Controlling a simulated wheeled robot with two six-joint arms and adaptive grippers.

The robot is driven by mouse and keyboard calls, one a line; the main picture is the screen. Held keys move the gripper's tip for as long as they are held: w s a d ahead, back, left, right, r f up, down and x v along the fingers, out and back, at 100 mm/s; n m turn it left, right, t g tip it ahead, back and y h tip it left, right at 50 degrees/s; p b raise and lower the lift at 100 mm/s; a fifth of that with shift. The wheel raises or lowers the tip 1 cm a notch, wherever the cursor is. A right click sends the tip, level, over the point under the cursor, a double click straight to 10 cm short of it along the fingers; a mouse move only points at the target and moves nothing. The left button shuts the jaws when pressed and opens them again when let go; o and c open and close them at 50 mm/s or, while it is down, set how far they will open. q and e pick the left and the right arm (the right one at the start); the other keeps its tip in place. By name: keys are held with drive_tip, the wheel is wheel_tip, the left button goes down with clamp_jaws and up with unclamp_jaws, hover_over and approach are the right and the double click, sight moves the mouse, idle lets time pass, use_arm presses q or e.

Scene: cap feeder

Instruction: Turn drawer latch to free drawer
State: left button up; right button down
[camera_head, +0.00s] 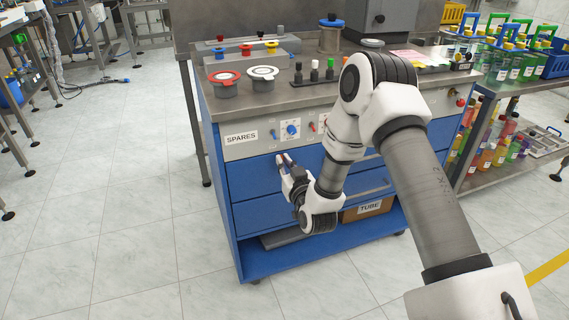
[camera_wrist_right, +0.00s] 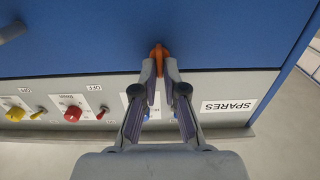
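The orange drawer latch (camera_wrist_right: 158,51) sits on the blue drawer front, close to the edge of the grey control panel. My right gripper (camera_wrist_right: 160,68) has a fingertip on each side of the latch, with the latch filling the narrow gap; it looks shut on it. In the head view my right gripper (camera_head: 282,160) is at the upper blue drawer (camera_head: 250,178), below the SPARES label (camera_head: 241,138). The fingertips hide most of the latch there. The drawer appears closed, flush with the cabinet. My left gripper is not in view.
The panel has a blue knob (camera_head: 292,129) and, in the wrist view, a red knob (camera_wrist_right: 72,114) and a yellow knob (camera_wrist_right: 15,114). Cups (camera_head: 223,84) stand on the bench top above. A TUBE box (camera_head: 368,208) is on the lower shelf.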

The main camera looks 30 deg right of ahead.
drive_tip(key=shift+m, duration=0.4)
drive_tip(key=shift+s+d+f+m+b, duration=0.15)
drive_tip(key=shift+m+b, duration=1.1)
drive_tip(key=shift+m, duration=1.55)
drive_tip(key=shift+w+d+f+m+b, duration=0.15)
drive_tip(key=shift+m+b, duration=1.05)
drive_tip(key=shift+m, duration=1.6)
drive_tip(key=shift+s+d+f+m+b, duration=0.15)
drive_tip(key=shift+m+b, duration=1.1)
drive_tip(key=shift+m, duration=1.55)
drive_tip(key=c, duration=1.3)
unclamp_jaws()
